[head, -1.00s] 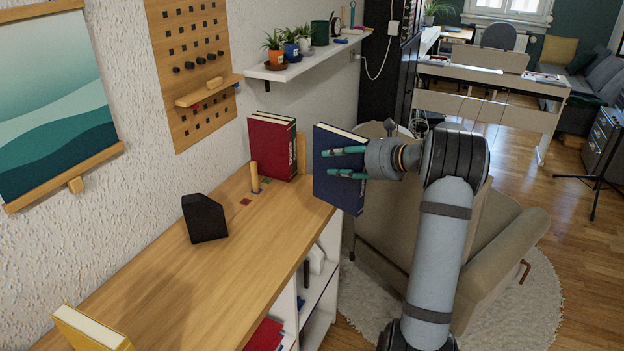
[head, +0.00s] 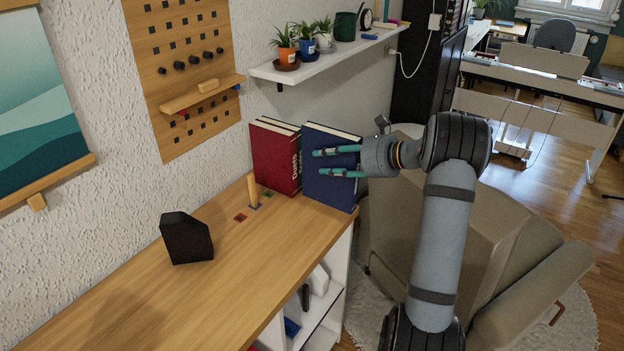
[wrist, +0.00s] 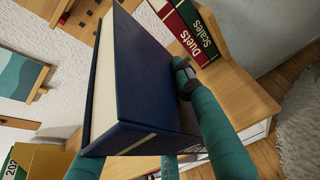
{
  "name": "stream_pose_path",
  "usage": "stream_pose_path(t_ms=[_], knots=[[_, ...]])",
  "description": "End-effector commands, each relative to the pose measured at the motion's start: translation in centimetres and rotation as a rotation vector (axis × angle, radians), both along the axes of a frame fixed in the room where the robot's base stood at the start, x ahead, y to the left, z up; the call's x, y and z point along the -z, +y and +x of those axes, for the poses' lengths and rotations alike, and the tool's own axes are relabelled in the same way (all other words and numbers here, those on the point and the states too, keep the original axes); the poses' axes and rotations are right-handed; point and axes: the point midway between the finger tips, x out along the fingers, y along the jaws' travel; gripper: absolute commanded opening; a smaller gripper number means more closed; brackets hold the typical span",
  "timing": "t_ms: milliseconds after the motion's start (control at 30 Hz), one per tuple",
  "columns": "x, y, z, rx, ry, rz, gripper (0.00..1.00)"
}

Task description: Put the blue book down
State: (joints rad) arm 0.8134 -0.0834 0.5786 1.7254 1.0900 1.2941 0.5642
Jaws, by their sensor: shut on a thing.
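The blue book (head: 333,186) stands upright at the right end of the wooden shelf top (head: 225,275) in the head view, close beside the red books. My gripper (head: 338,162) reaches in from the right and is shut on the blue book, with its teal fingers across the cover. In the wrist view the blue book (wrist: 150,85) fills the middle between the fingers. Its lower edge is at about the level of the shelf top; I cannot tell whether it touches.
A wooden peg (head: 252,191) and a black block (head: 186,238) are on the shelf top. A wall shelf with plants (head: 325,55) hangs above. An armchair (head: 490,250) stands to the right.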

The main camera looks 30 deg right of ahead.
Motion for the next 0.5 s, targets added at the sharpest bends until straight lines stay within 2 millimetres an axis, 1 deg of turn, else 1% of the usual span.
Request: stream_pose_path(t_ms=[33, 100, 233, 333, 433, 500], knots=[[0.5, 0.6, 1.2, -0.002, 0.001, 0.003, 0.0], [1.4, 1.2, 2.5, 0.0, 0.0, 0.002, 0.0], [2.7, 2.1, 4.5, 0.001, -0.001, 0.002, 0.0], [3.3, 2.4, 5.3, 0.003, -0.002, 0.0, 0.0], [3.8, 2.5, 5.6, 0.003, -0.002, 0.001, 0.0], [4.6, 2.5, 5.6, 0.004, 0.0, 0.003, 0.0]])
